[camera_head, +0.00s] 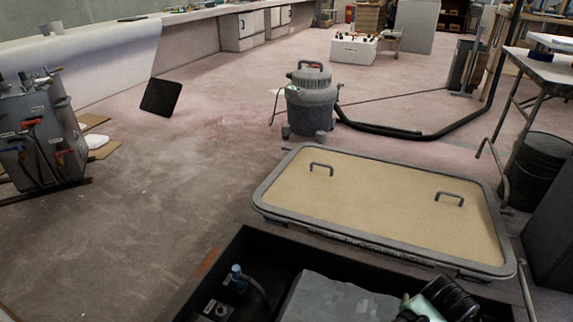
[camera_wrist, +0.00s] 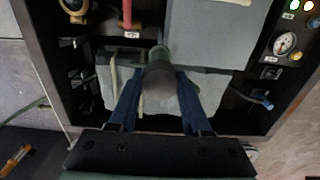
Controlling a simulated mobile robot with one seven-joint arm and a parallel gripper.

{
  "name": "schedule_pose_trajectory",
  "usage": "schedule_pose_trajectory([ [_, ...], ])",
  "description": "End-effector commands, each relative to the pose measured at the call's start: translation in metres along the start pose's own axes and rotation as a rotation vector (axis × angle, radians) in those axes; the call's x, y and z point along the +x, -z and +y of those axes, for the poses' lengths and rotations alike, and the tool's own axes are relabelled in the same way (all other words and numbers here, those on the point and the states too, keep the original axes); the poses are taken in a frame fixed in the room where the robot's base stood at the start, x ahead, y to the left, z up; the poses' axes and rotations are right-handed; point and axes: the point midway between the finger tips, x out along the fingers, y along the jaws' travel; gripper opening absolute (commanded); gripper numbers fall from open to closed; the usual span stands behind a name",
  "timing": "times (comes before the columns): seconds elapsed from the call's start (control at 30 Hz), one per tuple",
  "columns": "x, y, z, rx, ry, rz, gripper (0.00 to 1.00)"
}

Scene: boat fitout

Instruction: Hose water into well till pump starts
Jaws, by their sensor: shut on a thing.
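My gripper (camera_wrist: 158,84) is shut on a dark grey and green cylinder (camera_wrist: 158,78), which looks like a hose nozzle. Its blue fingers are on either side of it in the wrist view. It is held over the open black-walled well (camera_wrist: 52,72). The well also shows at the bottom of the head view (camera_head: 232,240). Inside are a grey box (camera_wrist: 215,30) and a pale, uneven surface (camera_wrist: 108,88); I cannot tell whether that is water. A blue-topped fitting (camera_head: 237,273) stands at the well's left side. No water stream is visible. I cannot make out which part is the pump.
A tan hatch cover (camera_head: 390,200) with two handles lies behind the well. A grey vacuum (camera_head: 310,103) with a black hose stands beyond it. A round gauge (camera_wrist: 285,43) and a blue-handled valve (camera_wrist: 262,97) line the well's right wall.

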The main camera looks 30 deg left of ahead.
Motion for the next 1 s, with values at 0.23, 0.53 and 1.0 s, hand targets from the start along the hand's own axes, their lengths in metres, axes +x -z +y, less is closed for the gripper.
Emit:
schedule_pose_trajectory([
  [0.23, -0.013, -0.036, 0.001, -0.001, -0.005, -0.004, 0.0],
  [0.53, -0.017, -0.083, 0.0, -0.005, -0.005, -0.006, 0.0],
  [1.0, -0.023, -0.134, -0.002, -0.009, -0.001, -0.006, 0.0],
])
